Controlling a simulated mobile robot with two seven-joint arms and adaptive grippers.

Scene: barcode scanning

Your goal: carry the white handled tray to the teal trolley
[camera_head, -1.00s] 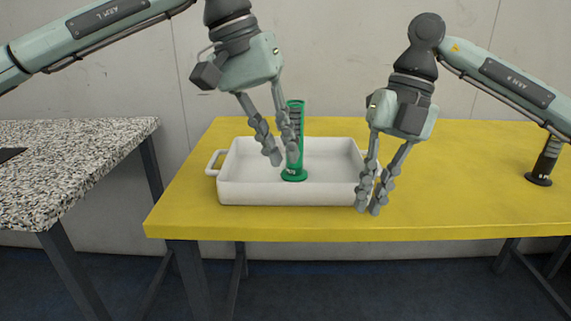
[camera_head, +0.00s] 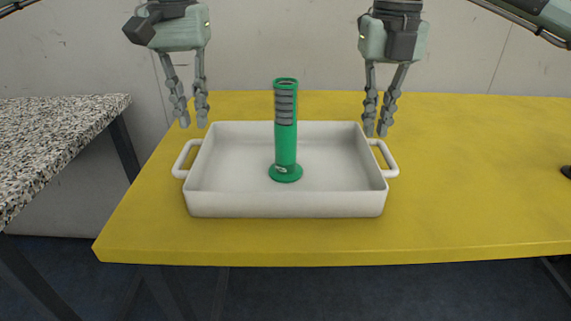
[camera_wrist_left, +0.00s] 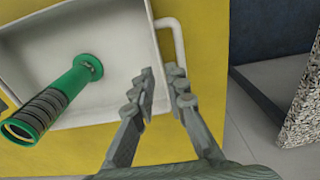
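The white tray (camera_head: 250,205) stands flat on the yellow table, with a loop handle at its left end (camera_head: 183,160) and right end (camera_head: 389,158). A green cylinder with grey bands and a round foot (camera_head: 285,150) stands upright in it. My left gripper (camera_head: 193,122) hangs open and empty above the left handle. In the left wrist view its fingers (camera_wrist_left: 161,92) point toward that handle (camera_wrist_left: 179,42), apart from it. My right gripper (camera_head: 376,132) hangs with parted, empty fingers above the tray's right end, near the right handle. No teal trolley is in view.
The yellow table (camera_head: 480,190) is clear to the right of the tray, up to a dark object (camera_head: 567,171) at the picture's edge. A speckled worktop (camera_head: 50,140) stands at the left across a gap. A wall rises behind.

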